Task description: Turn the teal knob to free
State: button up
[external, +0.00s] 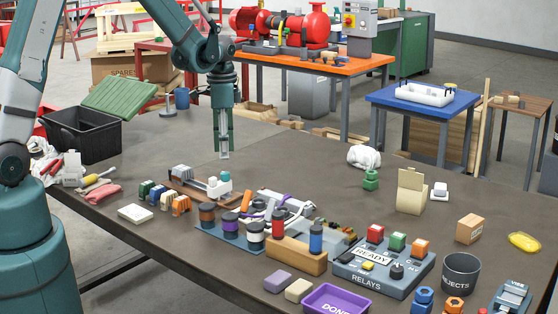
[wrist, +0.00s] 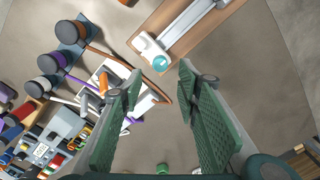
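The teal knob (external: 224,176) sits on a white carriage (external: 217,188) at the right end of a linear slide on a brown wooden base (external: 190,190). In the wrist view the knob (wrist: 160,63) shows as a round teal cap on the white block, just beyond my fingertips. My gripper (external: 224,157) points down above the knob, apart from it. In the wrist view my gripper (wrist: 161,72) has its two green fingers spread with nothing between them. Any free or locked marking is too small to read.
Several spools (external: 231,224) on a blue rack stand in front of the slide, beside cables and a clamp. A wooden block (external: 296,253) and the relay box (external: 383,266) stand to the right. A black bin (external: 85,135) is at left.

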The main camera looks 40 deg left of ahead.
aim_at(225, 173)
jog(key=shift+f, duration=0.2)
jog(key=shift+f, duration=3.7)
jog(key=c, duration=0.9)
